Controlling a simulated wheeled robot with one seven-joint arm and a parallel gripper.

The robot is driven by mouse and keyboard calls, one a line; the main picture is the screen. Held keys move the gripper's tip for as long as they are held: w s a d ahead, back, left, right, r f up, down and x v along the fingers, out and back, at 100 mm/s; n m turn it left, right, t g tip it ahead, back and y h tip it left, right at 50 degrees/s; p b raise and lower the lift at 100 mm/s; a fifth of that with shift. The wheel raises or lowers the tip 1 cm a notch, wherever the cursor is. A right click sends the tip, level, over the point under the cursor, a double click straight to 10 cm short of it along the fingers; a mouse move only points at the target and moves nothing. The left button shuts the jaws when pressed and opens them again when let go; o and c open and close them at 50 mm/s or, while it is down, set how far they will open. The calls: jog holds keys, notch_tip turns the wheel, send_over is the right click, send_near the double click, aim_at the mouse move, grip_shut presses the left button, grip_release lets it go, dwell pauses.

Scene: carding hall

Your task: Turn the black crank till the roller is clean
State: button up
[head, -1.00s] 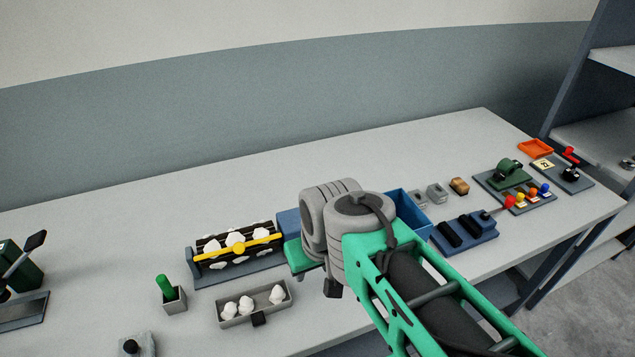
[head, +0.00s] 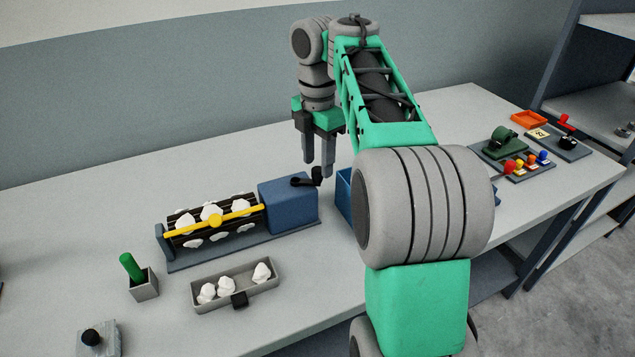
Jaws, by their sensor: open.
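The black crank (head: 304,181) sits on top of the blue box (head: 287,206) at the right end of the roller unit, its knob to the right. The dark roller (head: 190,229) lies in its frame with several white fibre tufts on it and a yellow bar (head: 238,216) across its front. My gripper (head: 319,168) points down, open and empty, with its fingertips close to the crank knob. I cannot tell whether a finger touches the knob.
A grey tray (head: 276,284) with white tufts stands in front of the roller. A green-handled tool (head: 131,266) stands in a small grey box at left. A blue bin (head: 343,190) is just right of the crank. Small devices (head: 505,145) sit at the far right.

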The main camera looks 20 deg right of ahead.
aim_at(317, 169)
notch_tip(317, 169, down, 3)
jog(key=shift+f+b, duration=0.1)
jog(key=shift+b, duration=0.8)
grip_shut()
